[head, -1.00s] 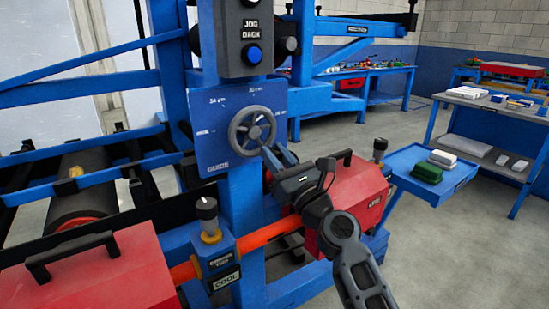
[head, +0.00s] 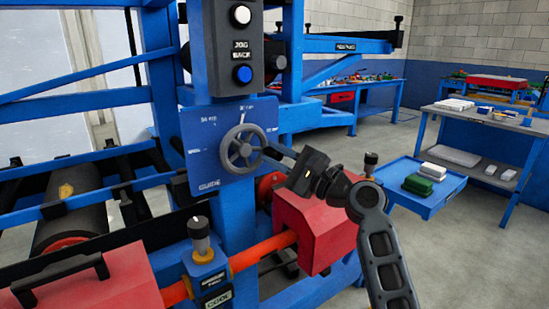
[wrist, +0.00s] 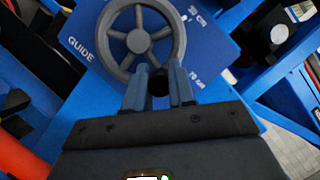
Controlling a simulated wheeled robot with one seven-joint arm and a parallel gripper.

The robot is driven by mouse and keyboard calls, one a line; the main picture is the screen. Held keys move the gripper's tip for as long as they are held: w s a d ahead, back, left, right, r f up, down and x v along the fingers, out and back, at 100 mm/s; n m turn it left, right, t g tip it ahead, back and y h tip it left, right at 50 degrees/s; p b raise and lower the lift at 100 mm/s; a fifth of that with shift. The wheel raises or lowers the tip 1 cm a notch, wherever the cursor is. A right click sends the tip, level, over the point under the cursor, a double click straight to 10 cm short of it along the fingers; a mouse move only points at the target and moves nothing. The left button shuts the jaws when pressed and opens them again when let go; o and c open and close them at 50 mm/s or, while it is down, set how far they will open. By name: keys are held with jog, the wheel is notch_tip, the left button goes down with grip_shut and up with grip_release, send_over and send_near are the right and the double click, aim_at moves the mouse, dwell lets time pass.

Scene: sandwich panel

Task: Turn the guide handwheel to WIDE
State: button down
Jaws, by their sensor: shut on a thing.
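The guide handwheel (head: 234,165) is a grey spoked wheel on a blue panel (head: 203,165) marked GUIDE, below the JOG BACK button box. My gripper (head: 268,152) is at the right side of the wheel's rim. In the wrist view, the handwheel (wrist: 109,42) is just beyond the fingers, and my gripper (wrist: 160,88) is shut on the wheel's dark handle knob (wrist: 158,80). The panel carries small white marks with centimetre labels around the wheel. Most are too small to read, and I cannot make out the word WIDE.
A red box (head: 305,222) sits close below my gripper. A black-topped knob (head: 199,230) stands on the blue frame at lower left. A blue tray (head: 440,192) with small blocks juts out at right. Open floor lies beyond it.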

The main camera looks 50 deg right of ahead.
notch_tip(320, 180, up, 2)
jog(key=n+g+y+p, duration=0.1)
jog(key=n, duration=0.2)
jog(key=shift+p, duration=0.35)
jog(key=n+p, duration=0.1)
jog(key=r+n+g+p, duration=0.1)
jog(key=n, duration=0.1)
jog(key=shift+a+r, duration=0.1)
jog(key=n+p, duration=0.1)
jog(key=r+n+g+p, duration=0.1)
jog(key=shift+w+a+n, duration=0.1)
jog(key=shift+a+n, duration=0.15)
jog(key=shift+n, duration=0.15)
jog(key=shift+w+a+r+n+g+h+p, duration=0.25)
jog(key=shift+a+n+g+h+p, duration=0.35)
jog(key=shift+n+p, duration=0.8)
jog(key=shift+w+a+r+n+g+h+p, duration=0.2)
jog(key=shift+a+r+n+g+h+p, duration=0.35)
jog(key=shift+n+p, duration=0.85)
jog(key=shift+w+a+r+n+g+h+p, duration=0.3)
jog(key=shift+a+n+g+p, duration=0.35)
jog(key=shift+a+n+p, duration=0.7)
jog(key=shift+s+d+f+n, duration=0.1)
jog(key=shift+d+f+n, duration=0.1)
jog(key=shift+d+n, duration=0.15)
jog(key=c, duration=0.9)
grip_release()
jog(key=shift+c, duration=0.2)
